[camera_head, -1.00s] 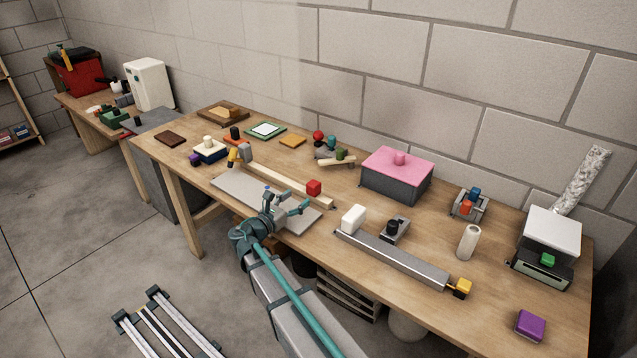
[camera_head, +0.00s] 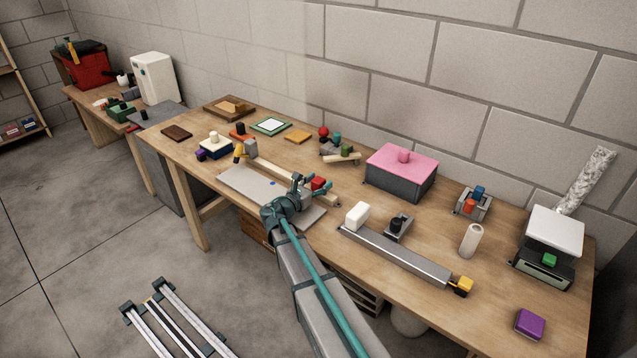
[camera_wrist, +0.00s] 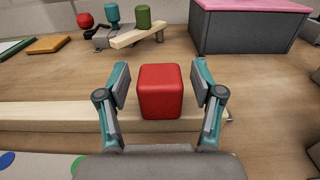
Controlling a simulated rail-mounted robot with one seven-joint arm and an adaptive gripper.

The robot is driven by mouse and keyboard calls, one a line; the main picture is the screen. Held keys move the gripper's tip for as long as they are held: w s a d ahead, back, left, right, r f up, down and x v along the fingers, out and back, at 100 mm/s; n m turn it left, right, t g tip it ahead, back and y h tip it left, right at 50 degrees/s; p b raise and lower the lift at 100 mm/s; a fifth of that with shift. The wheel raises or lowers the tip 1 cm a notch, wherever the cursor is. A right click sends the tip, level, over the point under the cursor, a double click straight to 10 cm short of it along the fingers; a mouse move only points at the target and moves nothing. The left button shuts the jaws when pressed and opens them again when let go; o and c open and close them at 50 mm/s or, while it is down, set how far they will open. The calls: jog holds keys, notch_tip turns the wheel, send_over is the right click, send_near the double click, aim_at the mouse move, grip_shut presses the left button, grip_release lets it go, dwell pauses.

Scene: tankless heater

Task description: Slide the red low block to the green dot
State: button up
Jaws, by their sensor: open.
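The red block (camera_wrist: 160,92) is in the middle of the wrist view, at the right end of a pale wooden strip (camera_wrist: 50,115). In the head view the red block (camera_head: 318,183) shows partly behind my gripper (camera_head: 309,192). My gripper (camera_wrist: 160,88) is open, with one finger on each side of the block and a small gap visible at each side. I cannot make out the green dot in the head view.
The grey plate (camera_head: 240,185) lies in front of the strip. Behind stand a pink-lidded grey box (camera_head: 400,185) and a small wooden lever with a green cylinder (camera_head: 346,150). A metal rail with a white block (camera_head: 357,214) lies to the right. Bare tabletop lies between strip and box.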

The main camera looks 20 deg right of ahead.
grip_shut()
jog(key=shift+w, duration=0.1)
jog(key=w+a, duration=0.1)
jog(key=w, duration=0.1)
jog(key=w+a, duration=0.1)
jog(key=w, duration=0.1)
jog(key=w+a, duration=0.1)
jog(key=w, duration=0.2)
jog(key=shift+w+a, duration=0.1)
jog(key=shift+a, duration=0.2)
grip_release()
jog(key=shift+s, duration=0.2)
jog(key=v, duration=1.2)
